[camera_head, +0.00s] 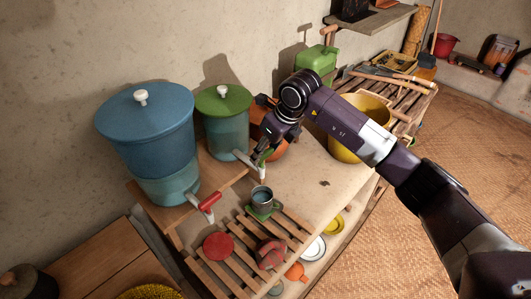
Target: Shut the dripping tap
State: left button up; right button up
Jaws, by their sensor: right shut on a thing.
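A large blue dispenser (152,150) with a flat blue lid stands on a wooden stand against the wall. Its tap (208,202) has a red handle. A smaller teal dispenser (219,138) with a green lid stands to its right, and its pale tap (242,156) points to the front. My right gripper (262,158) is shut at this smaller dispenser's tap, on what looks like its handle; the fingers partly hide it. A blue-grey cup (262,195) stands upright on a green coaster below. No drip can be made out. My left gripper is not in view.
An orange pot (276,146) sits behind my right gripper. A yellow bucket (360,118) stands close beside my right arm. A slatted rack (235,254) holds a red round lid (218,245) and a reddish item (270,252). A green can (316,62) stands behind.

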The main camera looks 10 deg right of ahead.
jog(key=shift+r, duration=0.1)
jog(key=o, duration=1.2)
jog(key=shift+c, duration=0.2)
jog(key=v, duration=1.2)
jog(key=shift+s, duration=0.1)
